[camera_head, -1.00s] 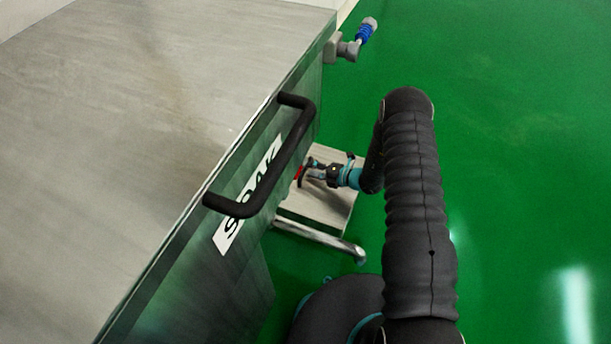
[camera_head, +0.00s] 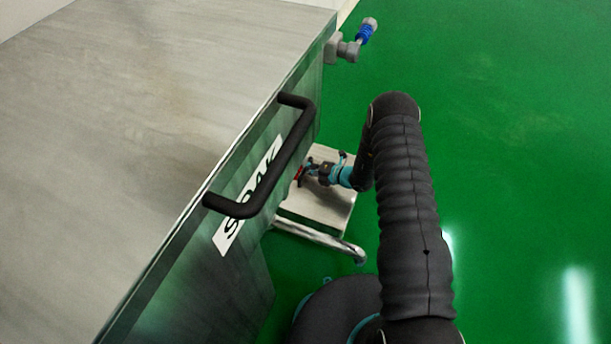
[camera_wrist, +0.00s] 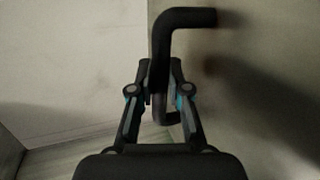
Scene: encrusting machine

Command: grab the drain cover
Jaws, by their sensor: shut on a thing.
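My gripper (camera_head: 308,171) is beside the grey machine, low under its big black handle and above a pale step. A small red part (camera_head: 300,173) shows at its tip against the machine's side. In the wrist view, my gripper (camera_wrist: 160,78) is shut on a black bent bar (camera_wrist: 185,18), with a finger on each side of it. The bar stands in front of a pale wall. I cannot tell for certain which part is the drain cover; the bar may be its handle.
The machine (camera_head: 150,90) fills the left, with the big black handle (camera_head: 290,150) jutting from its side. The pale step (camera_head: 318,205) and a metal pipe (camera_head: 320,238) lie below. A blue-banded fitting (camera_head: 365,32) sticks out at the far corner. Green floor (camera_head: 520,150) is clear at right.

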